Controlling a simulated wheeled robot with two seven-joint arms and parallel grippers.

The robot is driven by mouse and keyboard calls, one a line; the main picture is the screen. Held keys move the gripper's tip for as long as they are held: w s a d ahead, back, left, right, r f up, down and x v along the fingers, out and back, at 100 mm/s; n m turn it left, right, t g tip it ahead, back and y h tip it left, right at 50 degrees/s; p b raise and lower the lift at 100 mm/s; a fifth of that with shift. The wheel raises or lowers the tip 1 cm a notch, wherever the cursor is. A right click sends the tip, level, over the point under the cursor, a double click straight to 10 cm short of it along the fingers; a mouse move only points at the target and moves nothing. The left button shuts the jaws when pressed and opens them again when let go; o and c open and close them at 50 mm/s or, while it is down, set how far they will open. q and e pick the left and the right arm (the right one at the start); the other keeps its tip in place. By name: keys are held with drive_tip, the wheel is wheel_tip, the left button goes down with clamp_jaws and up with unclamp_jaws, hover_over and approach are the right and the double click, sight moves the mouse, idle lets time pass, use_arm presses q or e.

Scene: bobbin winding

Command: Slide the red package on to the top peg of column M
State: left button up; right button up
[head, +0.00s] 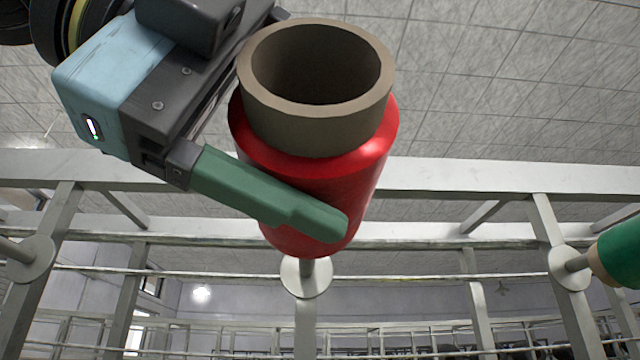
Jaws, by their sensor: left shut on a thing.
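The red package (315,178) is a red roll on a grey-brown hollow tube (318,125), large in the upper middle of the head view. Its open end faces up towards me, and the bore is dark with no peg tip visible inside. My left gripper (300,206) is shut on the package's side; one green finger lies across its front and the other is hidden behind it. A peg with a round pale disc (306,278) on the middle post shows just below the package. The package hides the peg's front end, so I cannot tell whether it is inside the tube. No column letter is readable. My right gripper is out of view.
A green package (622,250) sits at the peg with a disc (568,268) on the right post. An apparently bare peg with a disc (30,258) is at the left edge. A pale horizontal beam (470,178) crosses behind the package.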

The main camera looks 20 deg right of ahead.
use_arm(q)
drive_tip(key=shift+w+d, duration=0.25)
drive_tip(key=shift+w, duration=0.55)
drive_tip(key=shift+w+d, duration=0.25)
drive_tip(key=shift+w, duration=0.55)
drive_tip(key=shift+w+d+p, duration=0.25)
drive_tip(key=shift+w+p, duration=0.05)
drive_tip(key=shift+w, duration=0.65)
drive_tip(key=shift+w+d+p, duration=0.25)
drive_tip(key=shift+w+d, duration=0.05)
drive_tip(key=shift+w, duration=0.7)
drive_tip(key=shift+w+d+p, duration=0.25)
drive_tip(key=shift+w+p, duration=0.05)
drive_tip(key=shift+w, duration=0.65)
drive_tip(key=shift+w+d+p, duration=0.3)
drive_tip(key=shift+w+p, duration=0.1)
drive_tip(key=shift+w, duration=0.55)
drive_tip(key=shift+w+d+p, duration=0.25)
drive_tip(key=shift+w+p, duration=0.2)
drive_tip(key=shift+w, duration=0.5)
drive_tip(key=shift+w+d+p, duration=0.3)
drive_tip(key=shift+w+p, duration=0.1)
drive_tip(key=shift+w, duration=0.65)
